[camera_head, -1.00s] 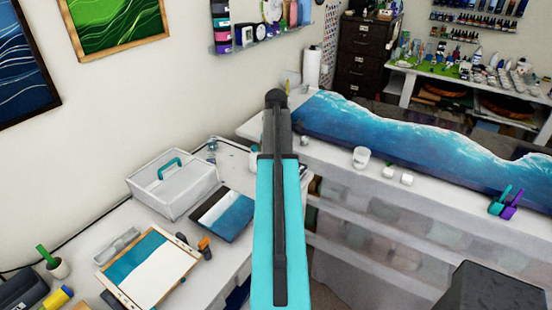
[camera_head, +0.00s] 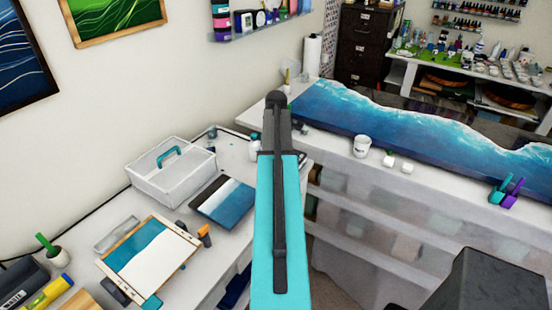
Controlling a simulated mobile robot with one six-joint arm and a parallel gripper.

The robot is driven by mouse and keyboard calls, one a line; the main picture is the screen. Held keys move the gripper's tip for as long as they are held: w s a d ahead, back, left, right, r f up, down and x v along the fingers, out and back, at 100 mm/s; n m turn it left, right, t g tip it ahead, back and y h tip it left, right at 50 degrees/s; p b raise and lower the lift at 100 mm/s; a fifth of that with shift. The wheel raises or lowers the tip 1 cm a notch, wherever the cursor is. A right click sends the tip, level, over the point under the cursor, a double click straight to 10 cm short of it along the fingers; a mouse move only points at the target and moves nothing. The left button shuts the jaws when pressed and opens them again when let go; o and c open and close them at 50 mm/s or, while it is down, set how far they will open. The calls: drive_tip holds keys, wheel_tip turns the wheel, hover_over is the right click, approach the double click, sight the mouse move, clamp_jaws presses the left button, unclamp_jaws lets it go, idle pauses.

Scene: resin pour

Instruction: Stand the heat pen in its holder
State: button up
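I cannot clearly pick out the heat pen or its holder at this size. A small orange-and-dark tool (camera_head: 204,235) lies on the left table beside a framed board; I cannot tell whether it is the heat pen. A yellow stick-shaped thing (camera_head: 47,293) lies at the table's lower left. A small light pot with a green upright thing (camera_head: 56,251) stands near it; I cannot tell whether it is a holder. My teal and black arm fills the middle of the view and hides what is behind it. My gripper's fingers do not show.
The left table holds a white caddy (camera_head: 176,182) with a teal handle, a blue-and-white panel (camera_head: 222,203) and a wood-framed board (camera_head: 150,262). A long blue resin slab (camera_head: 400,130) lies on the back bench, with a white cup (camera_head: 362,146) at its front. A black block (camera_head: 490,280) stands lower right.

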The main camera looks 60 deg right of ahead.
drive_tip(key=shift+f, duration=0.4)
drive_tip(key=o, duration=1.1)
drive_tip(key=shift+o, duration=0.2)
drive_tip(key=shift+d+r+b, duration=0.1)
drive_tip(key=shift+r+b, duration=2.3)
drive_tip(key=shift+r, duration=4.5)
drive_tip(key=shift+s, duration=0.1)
